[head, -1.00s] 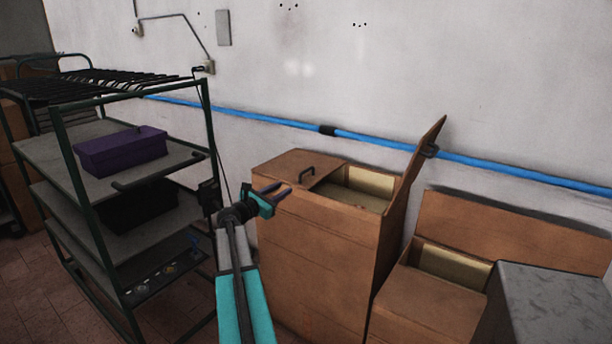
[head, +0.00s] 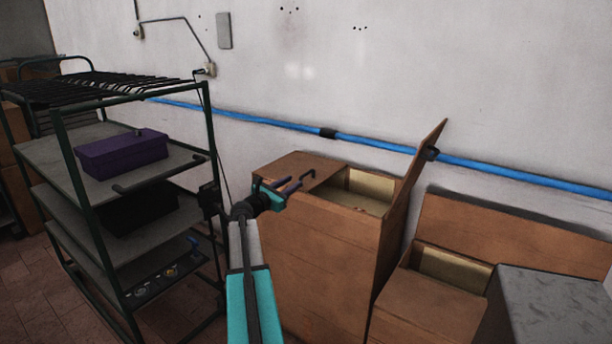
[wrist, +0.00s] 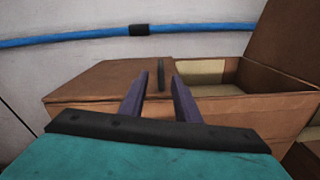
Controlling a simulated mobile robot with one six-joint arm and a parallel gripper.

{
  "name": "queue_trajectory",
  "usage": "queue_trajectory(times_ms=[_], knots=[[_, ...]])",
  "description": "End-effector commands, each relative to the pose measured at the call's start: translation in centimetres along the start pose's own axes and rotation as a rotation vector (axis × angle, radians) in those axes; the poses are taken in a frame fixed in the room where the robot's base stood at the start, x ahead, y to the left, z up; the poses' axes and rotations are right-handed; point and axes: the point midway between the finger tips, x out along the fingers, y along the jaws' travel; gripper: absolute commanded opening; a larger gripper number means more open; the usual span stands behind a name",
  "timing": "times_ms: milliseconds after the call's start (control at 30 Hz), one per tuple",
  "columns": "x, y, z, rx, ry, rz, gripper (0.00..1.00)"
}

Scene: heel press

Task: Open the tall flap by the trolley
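The tall brown box (head: 330,255) stands right of the trolley (head: 50,160). Its left flap (head: 292,163) lies shut across the left part of the top and carries a dark handle (head: 308,173). The right flap (head: 418,175) stands up, tilted outward, leaving that part of the box open. My gripper (head: 294,184) is at the front left edge of the top, close to the handle. In the wrist view, its two purple fingers (wrist: 157,82) are apart, and the handle (wrist: 160,74) shows between their tips, seemingly just beyond them. Contact cannot be told.
A blue pipe (head: 270,121) runs along the wall behind the box. A lower brown box (head: 425,305) with a raised back flap and a grey block (head: 560,305) stand at the right. The trolley holds a purple box (head: 122,153) close to my arm's left.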

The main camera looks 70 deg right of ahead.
Motion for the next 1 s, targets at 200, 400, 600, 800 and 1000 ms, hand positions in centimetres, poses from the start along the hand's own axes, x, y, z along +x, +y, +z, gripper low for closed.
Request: queue_trajectory(times_ms=[200,400,600,800,1000], knots=[[3.0,0.1,0.0,0.000,0.000,-0.001,0.29],[5.3,0.1,0.0,0.000,0.000,0.000,0.29],[7.6,0.1,0.0,0.001,0.000,-0.001,0.29],[9.5,0.0,0.0,0.001,0.000,-0.002,0.29],[10.4,-0.1,0.0,0.001,0.000,-0.001,0.29]])
